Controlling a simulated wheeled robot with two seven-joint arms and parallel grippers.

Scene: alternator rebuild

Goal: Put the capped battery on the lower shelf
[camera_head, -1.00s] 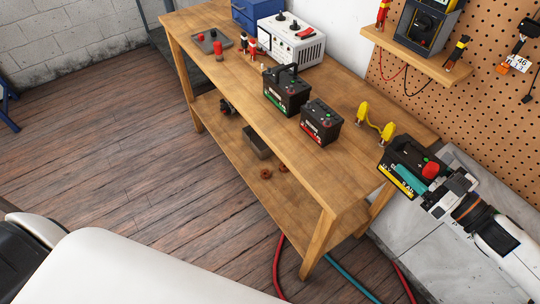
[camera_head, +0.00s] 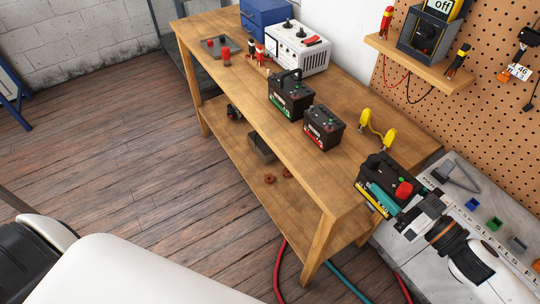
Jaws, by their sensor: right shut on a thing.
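The capped battery (camera_head: 377,168) is black with a yellow label strip and a red cap on top. My right gripper (camera_head: 408,207) is shut on it from the right and holds it at the near right end of the workbench (camera_head: 342,184). The battery overlaps the bench end in the picture; I cannot tell its exact height above or beside the top. A teal piece shows beside the battery at the gripper. The lower shelf (camera_head: 240,148) runs under the bench top, and its right part is partly hidden by the top and leg. My left gripper is not in view.
A green-labelled battery (camera_head: 291,95) and a red-labelled battery (camera_head: 323,128) stand on the bench, near yellow clamps (camera_head: 377,128). The shelf holds a dark box (camera_head: 262,149) and brown rings (camera_head: 271,179); its front middle is bare. Red and teal hoses lie below.

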